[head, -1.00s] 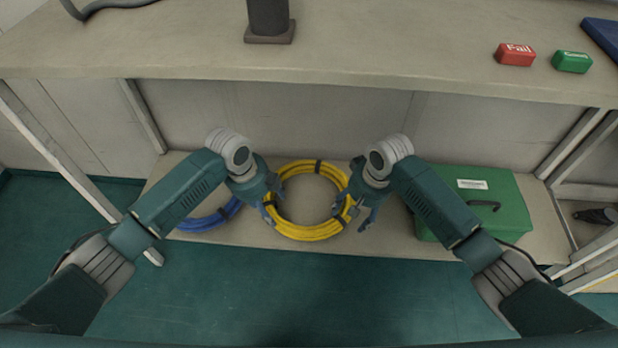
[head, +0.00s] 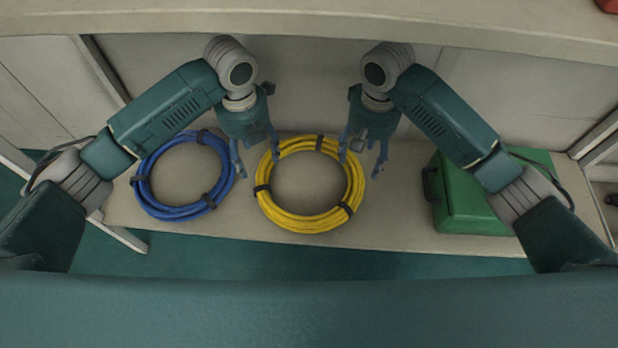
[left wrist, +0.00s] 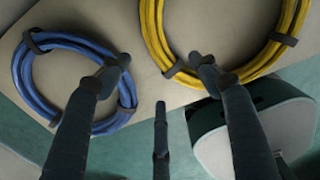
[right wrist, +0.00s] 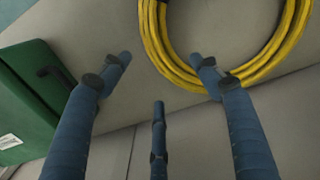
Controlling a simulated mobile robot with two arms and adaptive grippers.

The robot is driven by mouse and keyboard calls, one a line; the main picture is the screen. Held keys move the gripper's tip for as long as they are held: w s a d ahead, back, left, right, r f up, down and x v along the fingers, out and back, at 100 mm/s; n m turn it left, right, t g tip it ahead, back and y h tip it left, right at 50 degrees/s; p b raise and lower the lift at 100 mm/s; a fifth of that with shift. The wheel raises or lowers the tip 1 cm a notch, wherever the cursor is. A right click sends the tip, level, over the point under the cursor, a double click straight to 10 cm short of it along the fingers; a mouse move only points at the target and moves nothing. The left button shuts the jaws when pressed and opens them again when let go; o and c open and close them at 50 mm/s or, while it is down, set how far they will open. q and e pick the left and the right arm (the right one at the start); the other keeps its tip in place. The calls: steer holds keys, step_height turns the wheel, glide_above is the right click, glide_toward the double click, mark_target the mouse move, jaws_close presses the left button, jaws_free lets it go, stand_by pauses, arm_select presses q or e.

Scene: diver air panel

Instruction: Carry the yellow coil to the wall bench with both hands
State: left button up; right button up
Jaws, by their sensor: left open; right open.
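The yellow coil (head: 310,220), a ring of hose with dark bands, lies flat on a low beige shelf (head: 390,228) under a bench. My left gripper (head: 255,165) is open and empty at the coil's far left side, between it and a blue coil. My right gripper (head: 361,165) is open and empty at its far right side. In the left wrist view, one fingertip of the left gripper (left wrist: 159,62) overlaps the yellow coil (left wrist: 165,50). In the right wrist view, one fingertip of the right gripper (right wrist: 160,60) overlaps the yellow coil (right wrist: 155,45). I cannot tell whether they touch.
The blue coil (head: 150,200) lies left of the yellow one. A green case (head: 465,205) stands on the shelf at the right, partly behind my right arm. The bench top (head: 310,18) overhangs at the back. A red block (head: 607,5) shows at the top right corner.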

mark_target(260, 175)
arm_select(q)
step_height(260, 175, down, 10)
steer(key=shift+r, duration=0.15)
arm_select(e)
step_height(260, 175, down, 10)
steer(key=shift+r, duration=0.15)
arm_select(q)
steer(key=shift+c, duration=0.5)
arm_select(e)
steer(key=shift+c, duration=0.5)
arm_select(q)
jaws_close()
arm_select(e)
jaws_close()
arm_select(q)
steer(key=shift+r, duration=0.1)
arm_select(e)
steer(key=shift+r, duration=0.1)
